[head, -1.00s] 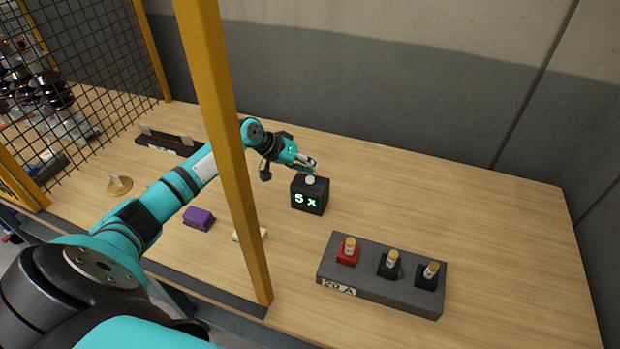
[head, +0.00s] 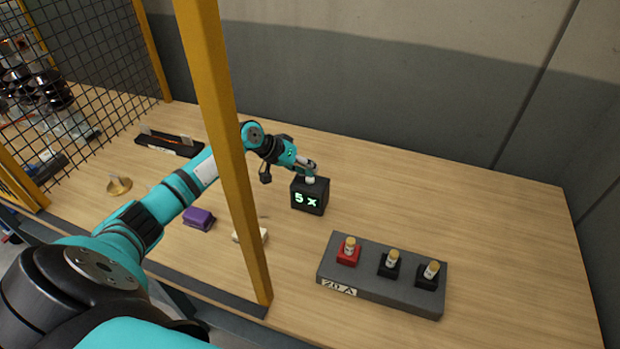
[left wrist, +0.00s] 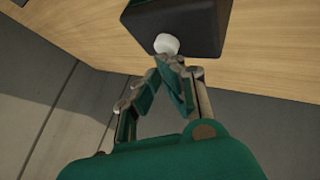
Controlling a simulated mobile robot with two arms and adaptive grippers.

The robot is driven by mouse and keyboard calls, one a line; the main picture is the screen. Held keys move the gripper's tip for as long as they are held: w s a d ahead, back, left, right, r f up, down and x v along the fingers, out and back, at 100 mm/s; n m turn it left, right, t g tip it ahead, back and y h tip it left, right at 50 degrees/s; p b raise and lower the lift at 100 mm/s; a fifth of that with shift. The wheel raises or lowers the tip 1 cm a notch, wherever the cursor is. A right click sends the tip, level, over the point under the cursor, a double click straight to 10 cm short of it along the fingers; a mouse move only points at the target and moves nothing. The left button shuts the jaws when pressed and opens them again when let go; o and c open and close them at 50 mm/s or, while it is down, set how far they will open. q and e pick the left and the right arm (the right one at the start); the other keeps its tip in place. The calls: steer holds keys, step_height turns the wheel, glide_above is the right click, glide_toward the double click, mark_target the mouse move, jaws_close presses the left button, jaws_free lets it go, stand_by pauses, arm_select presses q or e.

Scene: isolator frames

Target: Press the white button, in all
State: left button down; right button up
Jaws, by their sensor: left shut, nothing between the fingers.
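The black box (head: 310,199) stands on the wooden table and shows "5 x" in green on its front. The white button (head: 310,181) is on top of the box. In the left wrist view the button (left wrist: 166,43) shows on the dark box (left wrist: 180,20), just beyond the fingertips. My left gripper (head: 309,171) is shut and empty, with its tips directly over the button. In the left wrist view the left gripper (left wrist: 168,66) has its tips together right at the button's edge. I cannot tell whether they touch it. My right gripper is not in view.
A yellow post (head: 225,150) stands in front of my left arm. A grey block (head: 380,290) labelled "20 A" with fuse-like parts lies front right. A purple block (head: 199,219), a pale block (head: 249,235) and a black tray (head: 168,145) lie left. The right of the table is clear.

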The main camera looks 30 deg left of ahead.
arm_select(q)
steer(key=shift+f, duration=0.55)
steer(key=shift+r, duration=0.1)
stand_by(0.4)
steer(key=shift+r+p, duration=0.7)
steer(key=shift+r, duration=0.2)
steer(key=shift+r, duration=0.1)
step_height(320, 180, up, 5)
steer(key=p, duration=0.4)
steer(key=shift+p, duration=0.35)
